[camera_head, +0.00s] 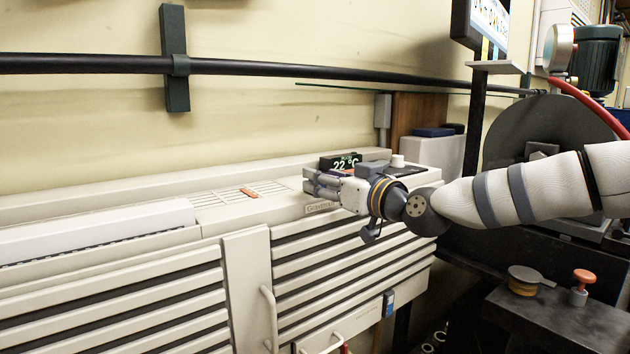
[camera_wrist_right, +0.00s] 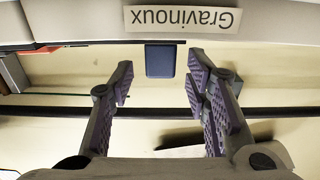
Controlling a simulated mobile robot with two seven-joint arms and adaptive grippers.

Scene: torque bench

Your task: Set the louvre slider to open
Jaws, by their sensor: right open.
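A small orange-red tab (camera_head: 249,192) sits on the top of the pale heater unit, about midway along a finely ribbed strip; it looks like the louvre slider, though I cannot read any marks by it. My left gripper is out of view.
A "22 °C" display (camera_head: 340,162) stands behind my right gripper; a dark blue block (camera_wrist_right: 165,60) shows beyond the fingers. The "Gravinoux" label (camera_wrist_right: 183,19) is close by. A white knob (camera_head: 398,160) is at the right. The top left of the tab is clear.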

